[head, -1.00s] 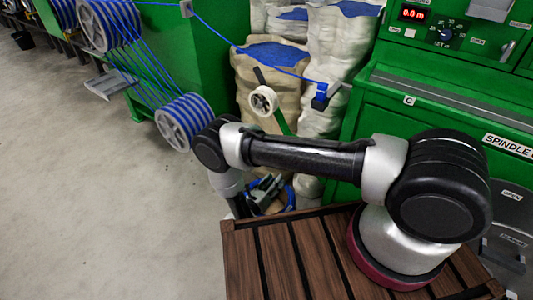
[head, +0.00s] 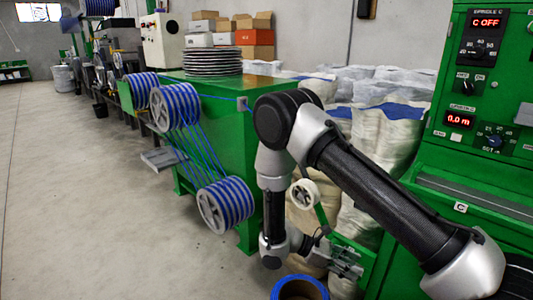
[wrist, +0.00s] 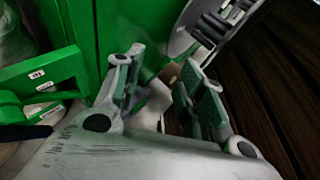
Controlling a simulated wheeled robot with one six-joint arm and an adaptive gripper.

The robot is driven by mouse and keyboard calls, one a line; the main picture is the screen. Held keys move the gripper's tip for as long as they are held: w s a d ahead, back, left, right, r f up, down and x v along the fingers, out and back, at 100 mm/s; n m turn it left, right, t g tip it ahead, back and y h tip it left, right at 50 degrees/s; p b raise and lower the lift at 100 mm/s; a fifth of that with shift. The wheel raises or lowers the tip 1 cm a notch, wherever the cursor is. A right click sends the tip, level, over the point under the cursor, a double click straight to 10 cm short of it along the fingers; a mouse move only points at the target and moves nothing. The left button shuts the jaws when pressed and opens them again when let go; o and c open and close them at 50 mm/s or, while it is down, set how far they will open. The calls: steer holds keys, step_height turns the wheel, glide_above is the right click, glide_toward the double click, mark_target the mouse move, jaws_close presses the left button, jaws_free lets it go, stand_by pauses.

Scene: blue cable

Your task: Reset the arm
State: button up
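My arm (head: 385,205) is bent, with its elbow raised high in the head view and its forearm hanging down. My gripper (head: 345,262) is at the lower end, pointing right beside the green machine. In the wrist view my gripper (wrist: 163,62) has its two green-padded fingers apart. I see nothing clearly clamped between them; a pale patch behind them is hard to make out. A blue-rimmed roll (head: 300,289) is at the bottom of the head view, below my gripper and apart from it.
The green machine with red displays (head: 485,120) is close on the right. A small white reel (head: 305,194) and pale sacks (head: 390,135) stand behind my arm. Blue-striped spools (head: 226,204) are left of it. The grey floor (head: 90,190) at left is clear.

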steer(key=s+d+r+m+t+y, duration=0.2)
steer(key=s+d+r+m+y, duration=0.1)
steer(key=r, duration=0.9)
steer(key=s+d+r+m+t+y, duration=0.2)
steer(key=s+d+r+m+y, duration=0.2)
steer(key=r, duration=0.9)
steer(key=s+d+r+m+t+y, duration=0.3)
steer(key=s+r+m+y, duration=0.3)
steer(key=r, duration=0.6)
steer(key=s+d+m, duration=0.1)
steer(key=s+m, duration=0.1)
steer(key=m, duration=0.1)
steer(key=shift+s+d+r, duration=0.15)
steer(key=shift+d+r, duration=0.05)
steer(key=shift+r, duration=0.2)
